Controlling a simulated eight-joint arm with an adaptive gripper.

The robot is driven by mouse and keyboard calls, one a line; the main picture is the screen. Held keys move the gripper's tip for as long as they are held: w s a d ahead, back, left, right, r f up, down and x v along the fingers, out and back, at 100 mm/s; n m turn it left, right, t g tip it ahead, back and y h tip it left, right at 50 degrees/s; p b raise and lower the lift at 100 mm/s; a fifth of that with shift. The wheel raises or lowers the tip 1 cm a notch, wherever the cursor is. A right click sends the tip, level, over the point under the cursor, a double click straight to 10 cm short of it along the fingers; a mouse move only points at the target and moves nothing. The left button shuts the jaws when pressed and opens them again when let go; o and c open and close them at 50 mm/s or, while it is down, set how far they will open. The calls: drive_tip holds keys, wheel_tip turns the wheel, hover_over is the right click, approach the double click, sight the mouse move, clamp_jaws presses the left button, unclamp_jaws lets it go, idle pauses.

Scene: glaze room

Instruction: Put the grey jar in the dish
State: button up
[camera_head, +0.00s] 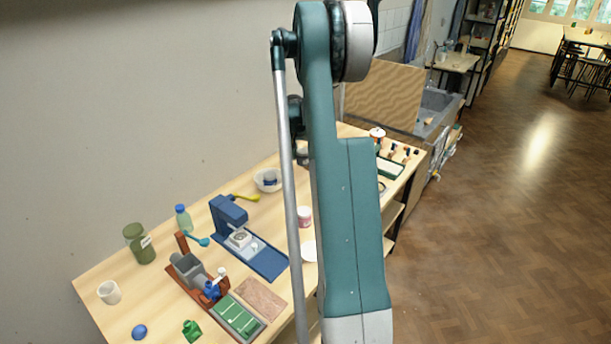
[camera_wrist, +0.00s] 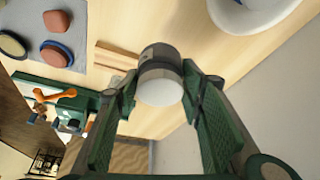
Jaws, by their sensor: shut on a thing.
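My gripper (camera_wrist: 163,88) has its two green fingers shut on the grey jar (camera_wrist: 161,58), one on each side. The jar has a dark grey body and a pale end that faces the wrist camera. A white dish (camera_wrist: 250,17) is at the top right of the wrist view, cut by the picture edge and apart from the jar. A white bowl (camera_head: 267,181) stands near the wall in the head view; I cannot tell if it is the same dish. My arm hides the gripper and the jar in the head view.
A grey mat (camera_wrist: 77,22) with reddish and dark pieces, wooden strips (camera_wrist: 114,56) and a green device with an orange lever (camera_wrist: 70,101) lie left of the jar. In the head view, a blue press (camera_head: 232,219), a green jar (camera_head: 138,244) and a pink jar (camera_head: 304,217) stand on the table.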

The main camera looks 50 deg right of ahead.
drive_tip(key=shift+s+a, duration=0.1)
drive_tip(key=shift+s+a+r, duration=0.3)
drive_tip(key=shift+a, duration=0.1)
drive_tip(key=s+a+r+b, duration=0.2)
drive_tip(key=s+a+b, duration=0.1)
drive_tip(key=s+a, duration=0.4)
drive_tip(key=s+a+r+b, duration=0.3)
drive_tip(key=s+a, duration=0.3)
drive_tip(key=a, duration=0.2)
drive_tip(key=s+a+f+b, duration=0.2)
drive_tip(key=s+a, duration=0.6)
drive_tip(key=s+a+f+b, duration=0.1)
drive_tip(key=s+a+b, duration=0.1)
drive_tip(key=s+a, duration=0.6)
drive_tip(key=shift+s+f+n+b, duration=0.25)
drive_tip(key=shift+f+n+b, duration=0.05)
drive_tip(key=shift+f+n, duration=0.1)
drive_tip(key=shift+a, duration=0.1)
drive_tip(key=shift+f+b, duration=0.75)
drive_tip(key=shift+f, duration=2.15)
